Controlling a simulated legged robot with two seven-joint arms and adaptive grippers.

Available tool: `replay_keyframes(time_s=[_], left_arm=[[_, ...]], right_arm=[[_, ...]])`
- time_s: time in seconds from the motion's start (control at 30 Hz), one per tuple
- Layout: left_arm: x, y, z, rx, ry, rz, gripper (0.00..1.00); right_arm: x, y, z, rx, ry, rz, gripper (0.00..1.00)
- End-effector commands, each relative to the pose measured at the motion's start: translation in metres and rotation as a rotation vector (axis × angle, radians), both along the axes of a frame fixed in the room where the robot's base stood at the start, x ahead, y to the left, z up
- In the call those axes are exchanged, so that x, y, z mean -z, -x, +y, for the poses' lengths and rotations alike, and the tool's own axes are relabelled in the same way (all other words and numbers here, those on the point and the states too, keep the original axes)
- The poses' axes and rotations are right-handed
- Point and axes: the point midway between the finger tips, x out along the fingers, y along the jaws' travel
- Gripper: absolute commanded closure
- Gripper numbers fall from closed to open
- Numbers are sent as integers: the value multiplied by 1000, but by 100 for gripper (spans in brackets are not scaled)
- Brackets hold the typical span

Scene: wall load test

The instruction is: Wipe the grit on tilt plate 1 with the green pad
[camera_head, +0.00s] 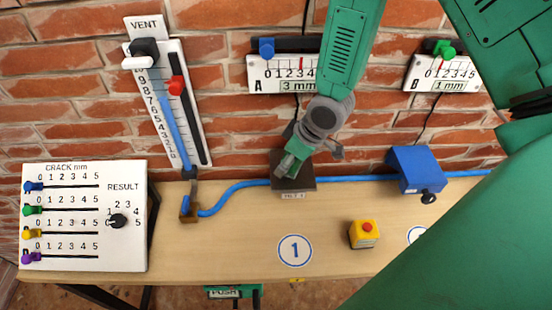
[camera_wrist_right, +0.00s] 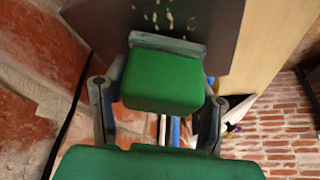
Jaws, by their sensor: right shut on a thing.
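Tilt plate 1 (camera_head: 305,184) is a small dark brown plate at the back of the bench, below the wall; it fills the top of the wrist view (camera_wrist_right: 222,25). Pale specks of grit (camera_wrist_right: 158,14) lie on it near the top edge of that view. The green pad (camera_wrist_right: 163,82) is a block with a grey strip along its plate side. My right gripper (camera_head: 297,150) is shut on the pad, a finger on each side, over the plate. I cannot tell whether the pad touches the plate. My left gripper is not in view.
A blue hose (camera_head: 222,197) runs along the back of the bench (camera_head: 200,245). A blue box (camera_head: 415,168) and a yellow block with a red button (camera_head: 363,233) stand right of the plate. A crack board (camera_head: 80,215) stands at left. The front middle is clear.

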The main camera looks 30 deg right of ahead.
Motion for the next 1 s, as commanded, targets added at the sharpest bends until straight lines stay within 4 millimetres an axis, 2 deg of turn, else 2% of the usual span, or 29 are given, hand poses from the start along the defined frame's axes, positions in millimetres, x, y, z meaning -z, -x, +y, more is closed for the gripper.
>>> replay_keyframes(time_s=[0.27, 0.63, 0.83, 1.0], left_arm=[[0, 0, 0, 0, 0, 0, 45], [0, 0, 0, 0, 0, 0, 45], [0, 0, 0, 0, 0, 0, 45], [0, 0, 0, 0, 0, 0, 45]], right_arm=[[0, 6, -10, 1, 0, 0, 90], [2, 21, -36, 1, -1, -2, 90], [6, 22, -37, 0, 0, 0, 90], [7, 17, -30, -2, 1, 2, 90]])
